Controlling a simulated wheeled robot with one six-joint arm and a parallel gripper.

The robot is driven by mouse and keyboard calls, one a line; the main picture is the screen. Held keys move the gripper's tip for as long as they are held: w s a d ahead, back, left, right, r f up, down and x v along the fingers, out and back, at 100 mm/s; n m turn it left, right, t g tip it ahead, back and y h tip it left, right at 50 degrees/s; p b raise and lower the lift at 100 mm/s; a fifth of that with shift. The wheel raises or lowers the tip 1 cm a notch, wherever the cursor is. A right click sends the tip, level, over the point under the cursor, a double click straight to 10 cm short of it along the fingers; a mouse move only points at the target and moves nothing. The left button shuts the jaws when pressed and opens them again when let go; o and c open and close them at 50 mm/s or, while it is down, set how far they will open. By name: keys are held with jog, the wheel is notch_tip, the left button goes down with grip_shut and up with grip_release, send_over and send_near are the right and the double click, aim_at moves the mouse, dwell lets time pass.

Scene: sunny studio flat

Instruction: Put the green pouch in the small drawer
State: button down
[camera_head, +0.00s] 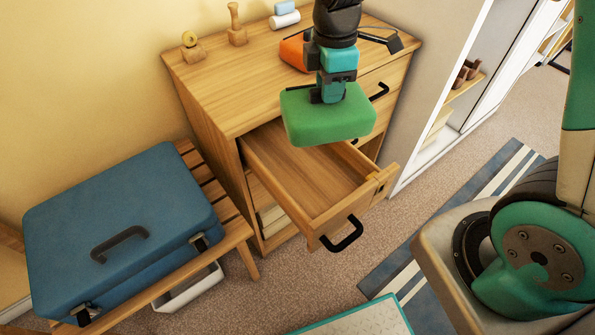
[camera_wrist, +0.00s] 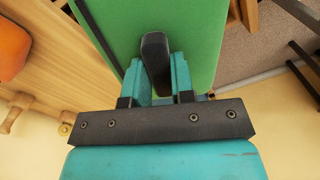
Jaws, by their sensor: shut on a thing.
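The green pouch (camera_head: 327,116) is a soft-edged green block held in my gripper (camera_head: 331,92), above the open small drawer (camera_head: 311,231). The pouch hides part of the drawer's back end. The drawer is pulled out of the wooden dresser (camera_head: 245,92), has a black handle, and its visible inside is bare. In the wrist view, the pouch (camera_wrist: 120,25) fills the top middle, with my gripper (camera_wrist: 157,65) shut on it.
An orange item (camera_head: 293,54), a lamp-like black object (camera_head: 392,42), wooden pieces and rolled cloths are on the dresser top. A blue suitcase (camera_head: 120,232) lies on a slatted bench at left. A white-framed opening is at right.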

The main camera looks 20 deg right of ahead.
jog(key=n, duration=0.1)
jog(key=s+a+n+b, duration=0.1)
jog(key=n, duration=0.1)
jog(key=r+n, duration=0.1)
jog(key=shift+s+a+n, duration=0.3)
jog(key=shift+s+a, duration=0.1)
jog(key=shift+s+f, duration=0.1)
jog(key=shift+f, duration=0.3)
notch_tip(320, 180, down, 19)
jog(key=shift+r+b, duration=0.1)
jog(key=shift+b, duration=0.5)
jog(key=c, duration=1)
grip_release()
jog(key=shift+f, duration=0.2)
jog(key=shift+o, duration=0.2)
